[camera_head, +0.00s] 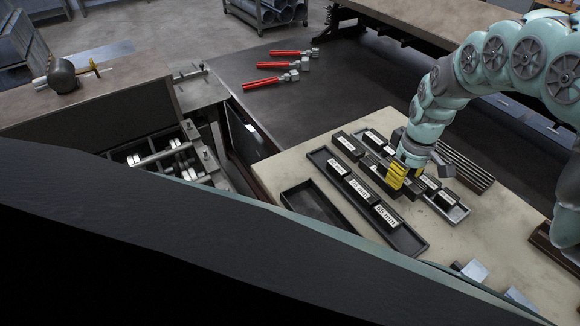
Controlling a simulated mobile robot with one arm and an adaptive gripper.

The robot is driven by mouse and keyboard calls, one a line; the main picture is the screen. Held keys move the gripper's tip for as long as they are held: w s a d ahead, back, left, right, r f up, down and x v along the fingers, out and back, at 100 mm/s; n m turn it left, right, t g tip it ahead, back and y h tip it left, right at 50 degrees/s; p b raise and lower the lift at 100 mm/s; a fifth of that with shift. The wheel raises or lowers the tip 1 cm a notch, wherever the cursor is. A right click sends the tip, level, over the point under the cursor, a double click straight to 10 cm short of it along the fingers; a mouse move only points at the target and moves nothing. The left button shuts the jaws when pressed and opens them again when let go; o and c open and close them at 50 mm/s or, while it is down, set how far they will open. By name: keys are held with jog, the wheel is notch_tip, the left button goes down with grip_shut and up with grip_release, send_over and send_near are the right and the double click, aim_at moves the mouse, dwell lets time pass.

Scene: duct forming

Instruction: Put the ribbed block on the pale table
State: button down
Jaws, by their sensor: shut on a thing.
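My gripper (398,176), with yellow fingers, is shut on a dark block (374,172) low over the pale table (490,240). The fingers cover part of the block, and I cannot tell whether it touches what lies below. A dark ribbed block (466,167) with long parallel ridges shows just right of my gripper, partly behind my wrist. I cannot tell whether the held block has ribs.
A long black tray (409,240) holds labelled dark blocks; a second tray (457,212) with labelled blocks lies behind my gripper. An empty black tray (315,203) lies left. Red-handled tools (290,53) lie on the dark bench (240,72).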

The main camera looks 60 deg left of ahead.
jog(key=p, duration=0.4)
send_over(421, 218)
jog(key=shift+a+f, duration=0.25)
jog(key=shift+a, duration=0.15)
jog(key=shift+s+d, duration=0.1)
jog(key=shift+d, duration=0.25)
jog(key=shift+d+f, duration=0.1)
jog(key=shift+f, duration=0.85)
jog(key=shift+s+a+f+p, duration=0.15)
jog(key=shift+a+p, duration=0.3)
jog(key=shift+p, duration=0.35)
jog(key=shift+a+f+p, duration=0.1)
jog(key=shift+p, duration=0.25)
jog(key=shift+d+f+p, duration=0.2)
jog(key=shift+f+p, duration=0.15)
jog(key=shift+p, duration=0.15)
jog(key=shift+d+f, duration=0.25)
jog(key=shift+d, duration=0.05)
jog(key=shift+w+f, duration=0.1)
jog(key=shift+w, duration=0.1)
